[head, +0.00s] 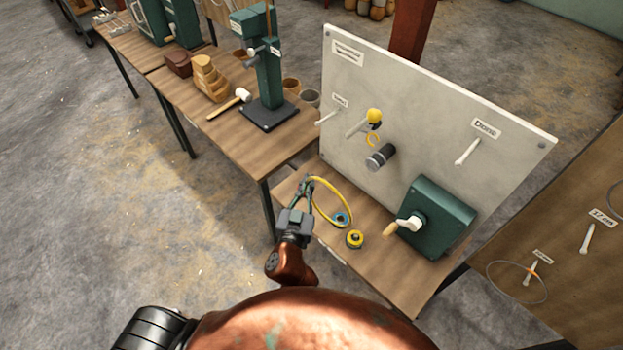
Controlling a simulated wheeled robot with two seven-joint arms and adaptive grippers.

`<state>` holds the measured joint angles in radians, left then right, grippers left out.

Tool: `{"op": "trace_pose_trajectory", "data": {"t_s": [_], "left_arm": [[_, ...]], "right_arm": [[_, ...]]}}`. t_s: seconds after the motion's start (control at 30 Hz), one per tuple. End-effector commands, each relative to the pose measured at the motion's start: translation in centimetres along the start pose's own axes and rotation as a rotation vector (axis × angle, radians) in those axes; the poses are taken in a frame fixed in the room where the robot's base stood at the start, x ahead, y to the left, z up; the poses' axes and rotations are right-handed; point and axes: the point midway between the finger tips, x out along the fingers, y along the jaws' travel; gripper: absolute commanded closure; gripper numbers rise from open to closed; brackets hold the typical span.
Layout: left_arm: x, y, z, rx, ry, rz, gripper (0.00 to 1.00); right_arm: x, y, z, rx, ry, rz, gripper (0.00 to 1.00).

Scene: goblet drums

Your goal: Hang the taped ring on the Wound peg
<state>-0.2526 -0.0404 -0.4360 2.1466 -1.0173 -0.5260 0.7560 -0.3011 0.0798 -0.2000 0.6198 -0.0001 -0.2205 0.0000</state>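A yellow ring (333,187), which looks like the taped ring, is at the near left of the white board. My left gripper (309,181) has its fingers closed on the ring's upper left side. Its lower right end overlaps a small blue roll in this view; I cannot tell if they touch. A white peg (327,117) sticks out at the board's left side below a small label (340,99), which may read Wound but is too small to be sure. The peg looks bare and stands above and beyond my gripper. My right gripper is not in view.
A blue roll (342,219) and yellow roll (355,239) lie on the bench. A wire ring (548,286) hangs right.

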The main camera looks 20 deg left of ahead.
Motion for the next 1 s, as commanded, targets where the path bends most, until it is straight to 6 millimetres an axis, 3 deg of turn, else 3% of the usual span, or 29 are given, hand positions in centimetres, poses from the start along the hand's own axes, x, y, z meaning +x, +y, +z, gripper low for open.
{"op": "trace_pose_trajectory", "data": {"t_s": [1.0], "left_arm": [[-7.5, -4.8, 0.3, 0.0, 0.0, -0.003, 1.0]], "right_arm": [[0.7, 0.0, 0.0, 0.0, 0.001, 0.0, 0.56]]}}
